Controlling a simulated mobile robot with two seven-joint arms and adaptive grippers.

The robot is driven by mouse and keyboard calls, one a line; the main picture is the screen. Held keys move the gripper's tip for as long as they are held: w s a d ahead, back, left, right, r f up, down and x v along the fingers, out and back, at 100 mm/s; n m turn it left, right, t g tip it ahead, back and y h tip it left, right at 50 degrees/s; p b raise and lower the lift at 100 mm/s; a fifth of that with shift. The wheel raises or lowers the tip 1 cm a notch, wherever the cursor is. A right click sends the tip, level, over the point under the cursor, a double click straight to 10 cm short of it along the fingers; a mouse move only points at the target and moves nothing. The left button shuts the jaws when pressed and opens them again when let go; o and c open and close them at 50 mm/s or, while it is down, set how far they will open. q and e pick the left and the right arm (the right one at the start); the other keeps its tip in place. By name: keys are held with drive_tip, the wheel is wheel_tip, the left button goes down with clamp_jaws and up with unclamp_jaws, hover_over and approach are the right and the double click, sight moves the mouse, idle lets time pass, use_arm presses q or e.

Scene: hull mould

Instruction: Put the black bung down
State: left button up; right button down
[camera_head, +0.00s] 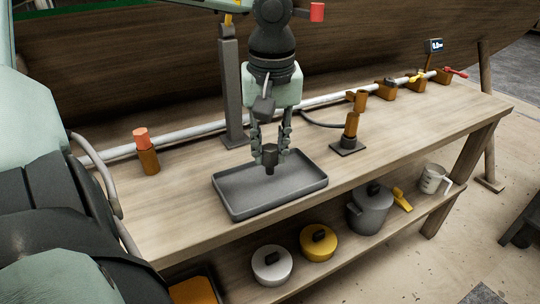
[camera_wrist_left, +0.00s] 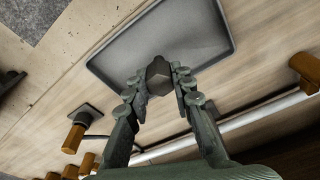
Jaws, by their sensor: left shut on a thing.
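The black bung (camera_head: 270,158) is a small dark stopper with a narrower lower end. My left gripper (camera_head: 271,150) is shut on it and points down over the grey tray (camera_head: 232,208). In the head view the bung's lower end shows against the tray floor; I cannot tell whether it touches. In the left wrist view the bung (camera_wrist_left: 159,76) sits between the two fingertips of my left gripper (camera_wrist_left: 158,80), with the tray (camera_wrist_left: 112,72) behind it. The tray looks empty otherwise. My right gripper is not in view.
A brown cylinder with an orange-red top (camera_head: 147,150) stands left of the tray. A brown fitting on a dark base (camera_head: 350,135) stands to the right. A dark post (camera_head: 232,90) and a white pipe (camera_head: 325,98) lie behind.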

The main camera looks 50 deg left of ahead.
use_arm(q)
drive_tip(key=shift+f, duration=0.95)
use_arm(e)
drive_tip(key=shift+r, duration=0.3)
use_arm(q)
drive_tip(key=shift+f, duration=0.15)
drive_tip(key=o, duration=1)
drive_tip(key=shift+c, duration=0.2)
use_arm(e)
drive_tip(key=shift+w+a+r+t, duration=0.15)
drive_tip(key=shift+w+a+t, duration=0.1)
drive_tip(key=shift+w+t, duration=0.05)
